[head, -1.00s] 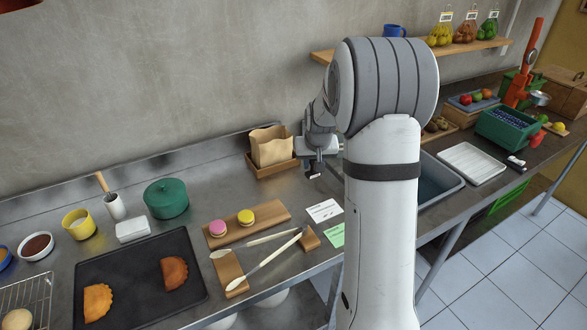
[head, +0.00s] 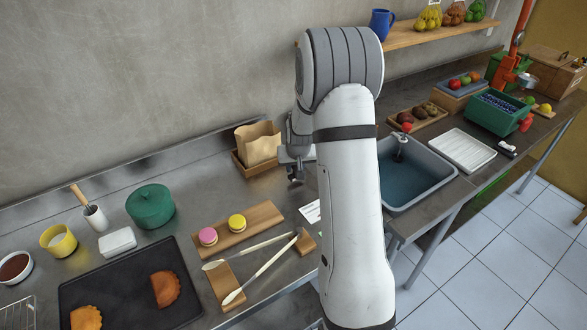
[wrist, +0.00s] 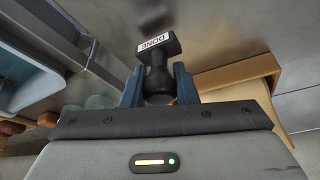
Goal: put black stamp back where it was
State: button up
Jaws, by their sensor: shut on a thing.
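The black stamp (wrist: 157,70) is between the two blue fingers of my gripper (wrist: 159,88) in the wrist view. Its block end, with a white label reading DONE, points away from my gripper. In the head view my gripper (head: 294,172) hangs over the steel counter (head: 200,170), just right of the brown paper bag in its wooden tray. The stamp is too small there to make out clearly. A white card (head: 311,212) lies on the counter below and is partly hidden by my arm.
The paper bag (head: 258,143) stands close left of my gripper. A board with two macarons (head: 238,222), white-handled tools (head: 259,271) and a green pot (head: 151,206) lie left. The sink (head: 412,180) is right of my arm. Bare counter lies between the bag and the macaron board.

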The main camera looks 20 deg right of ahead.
jog(key=shift+f, duration=0.85)
jog(key=shift+r, duration=0.1)
jog(key=o, duration=0.8)
